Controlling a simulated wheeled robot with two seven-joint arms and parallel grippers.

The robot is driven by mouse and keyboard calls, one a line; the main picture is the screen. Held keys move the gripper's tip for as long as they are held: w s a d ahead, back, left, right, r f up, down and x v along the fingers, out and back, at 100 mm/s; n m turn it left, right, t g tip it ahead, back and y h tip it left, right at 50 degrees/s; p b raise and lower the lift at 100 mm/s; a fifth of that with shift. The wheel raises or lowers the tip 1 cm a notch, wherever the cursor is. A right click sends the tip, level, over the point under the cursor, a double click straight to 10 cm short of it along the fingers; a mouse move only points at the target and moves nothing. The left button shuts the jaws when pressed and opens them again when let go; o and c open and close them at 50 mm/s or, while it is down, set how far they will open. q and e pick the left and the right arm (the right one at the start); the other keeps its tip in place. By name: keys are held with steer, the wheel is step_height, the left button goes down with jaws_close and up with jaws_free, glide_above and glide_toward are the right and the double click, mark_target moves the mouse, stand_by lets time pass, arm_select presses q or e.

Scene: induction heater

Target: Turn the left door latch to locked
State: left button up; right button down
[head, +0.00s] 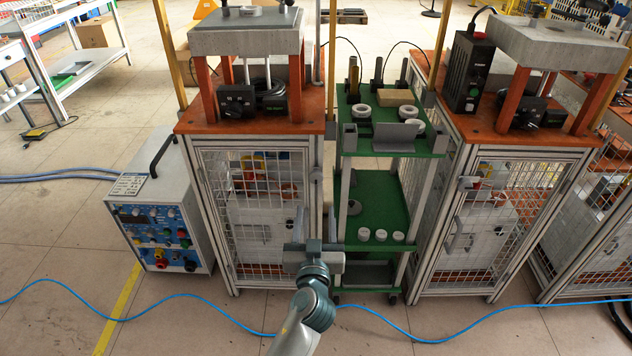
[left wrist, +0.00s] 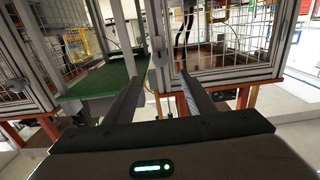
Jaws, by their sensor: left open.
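The left cabinet's mesh door (head: 256,215) is closed, with the grey left door latch (head: 316,174) at its right edge, small in the head view. My left gripper (head: 314,232) is below the latch, in front of the door's right edge. In the left wrist view, my open left gripper (left wrist: 162,78) has nothing between its fingers. The latch (left wrist: 155,77) appears there on the grey frame post, beyond the fingertips and seen between them. No contact shows. I cannot tell which way the latch is turned. My right gripper is out of view.
A green shelf cart (head: 375,205) stands close to the right of the left cabinet. A second mesh cabinet (head: 480,235) stands beyond it. A grey control box (head: 155,215) stands on the floor at the left. A blue cable (head: 190,312) runs across the floor in front.

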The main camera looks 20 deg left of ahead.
arm_select(q)
glide_toward(316, 177)
steer(key=x, duration=0.7)
steer(key=shift+w+f+p, duration=0.1)
steer(key=shift+w+p, duration=0.05)
steer(key=shift+p, duration=0.25)
steer(key=shift+w+a, duration=0.1)
steer(key=shift+w, duration=0.2)
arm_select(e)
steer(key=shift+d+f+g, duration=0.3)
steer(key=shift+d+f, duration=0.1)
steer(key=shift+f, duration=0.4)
arm_select(q)
steer(key=c, duration=1)
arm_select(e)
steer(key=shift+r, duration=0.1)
